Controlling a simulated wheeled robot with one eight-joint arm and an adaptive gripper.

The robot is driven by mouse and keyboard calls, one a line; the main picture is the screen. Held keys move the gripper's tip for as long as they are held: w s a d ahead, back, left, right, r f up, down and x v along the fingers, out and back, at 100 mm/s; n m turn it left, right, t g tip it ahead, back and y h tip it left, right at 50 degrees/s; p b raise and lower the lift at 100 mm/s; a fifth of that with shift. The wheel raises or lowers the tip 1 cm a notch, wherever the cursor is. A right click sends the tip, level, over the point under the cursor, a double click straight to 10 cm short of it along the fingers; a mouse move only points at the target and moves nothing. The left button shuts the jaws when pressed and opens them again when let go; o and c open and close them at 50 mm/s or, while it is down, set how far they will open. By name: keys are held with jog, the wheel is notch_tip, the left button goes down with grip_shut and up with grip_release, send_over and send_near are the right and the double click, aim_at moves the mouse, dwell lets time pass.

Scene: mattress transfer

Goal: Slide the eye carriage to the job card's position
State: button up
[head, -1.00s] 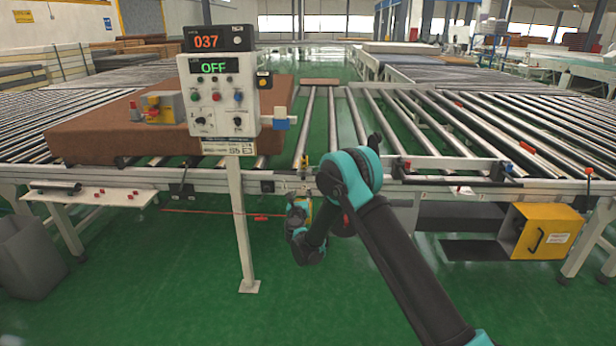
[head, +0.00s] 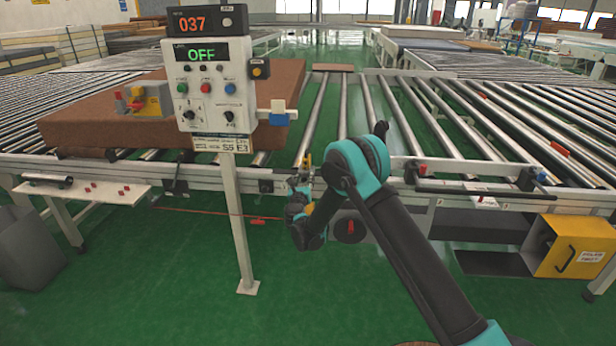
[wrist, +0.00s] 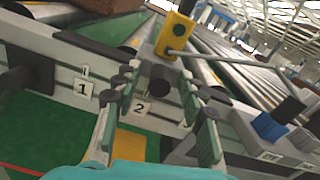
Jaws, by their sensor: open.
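The eye carriage, a yellow block (wrist: 177,36) with a dark round knob (wrist: 160,78), sits on the conveyor's side rail near the plate marked 2 (wrist: 141,108) in the wrist view. In the head view its yellow part (head: 308,160) shows small above my gripper. My gripper (wrist: 163,88) is open, its fingers on either side of the knob in the picture; I cannot tell whether they touch it. In the head view my gripper (head: 301,184) is partly hidden by my arm. The card (head: 220,145) under the control panel appears to read S5 E3.
The control panel (head: 208,85) on its post stands left of my arm, showing 037 and OFF. A brown mattress (head: 85,122) lies on the rollers behind it. A plate marked 1 (wrist: 83,89) is left of plate 2. A yellow box (head: 572,247) is at lower right.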

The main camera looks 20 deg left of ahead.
jog(key=shift+w, duration=0.1)
jog(key=shift+c, duration=0.3)
grip_shut()
